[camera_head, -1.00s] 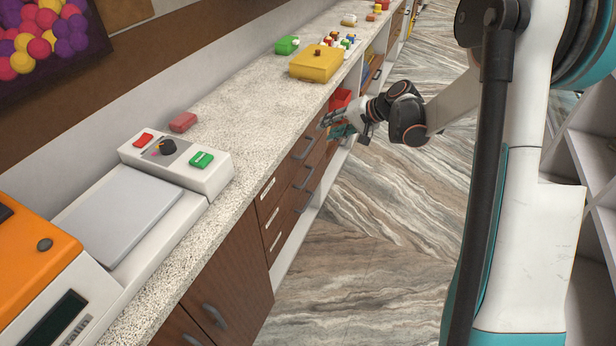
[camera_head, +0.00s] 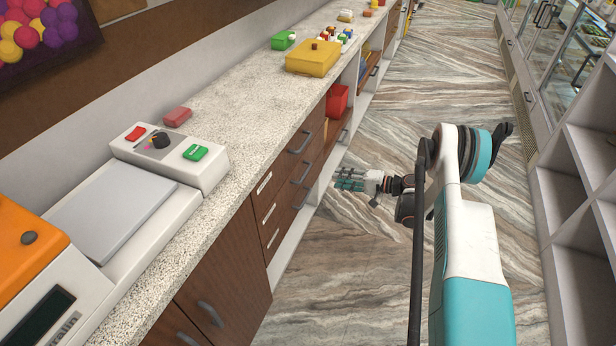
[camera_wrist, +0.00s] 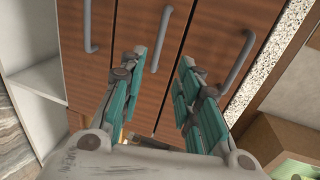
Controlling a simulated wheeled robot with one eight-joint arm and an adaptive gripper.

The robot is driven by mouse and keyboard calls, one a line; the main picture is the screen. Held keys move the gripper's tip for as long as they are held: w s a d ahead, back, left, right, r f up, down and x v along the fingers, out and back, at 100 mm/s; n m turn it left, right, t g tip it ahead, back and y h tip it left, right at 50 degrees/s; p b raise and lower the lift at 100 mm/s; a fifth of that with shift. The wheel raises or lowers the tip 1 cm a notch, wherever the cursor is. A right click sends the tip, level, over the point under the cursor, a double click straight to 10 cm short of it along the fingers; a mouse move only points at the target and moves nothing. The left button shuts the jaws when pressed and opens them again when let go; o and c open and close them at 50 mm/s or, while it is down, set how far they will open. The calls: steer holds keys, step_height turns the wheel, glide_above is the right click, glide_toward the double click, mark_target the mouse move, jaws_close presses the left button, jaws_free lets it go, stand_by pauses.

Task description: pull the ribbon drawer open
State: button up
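A stack of three closed brown drawers with grey bar handles and small white labels is under the counter. In the head view these are the top drawer (camera_head: 287,160), middle drawer (camera_head: 284,190) and bottom drawer (camera_head: 284,217). The labels are too small to read, so I cannot tell which is the ribbon drawer. My gripper (camera_head: 348,180) is out over the aisle, right of the drawer fronts. In the wrist view its teal fingers (camera_wrist: 162,62) are spread and empty. The middle drawer's handle (camera_wrist: 160,40) lies ahead between the fingertips, apparently not touched.
A red bin (camera_head: 338,101) sits in the open shelf beyond the drawers. White shelving (camera_head: 585,150) stands right; the aisle floor is clear.

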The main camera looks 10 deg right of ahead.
steer(key=b+x, duration=0.4)
steer(key=x, duration=0.9)
steer(key=shift+w+a, duration=0.15)
steer(key=shift+a, duration=0.15)
steer(key=shift+f, duration=0.15)
jaws_close()
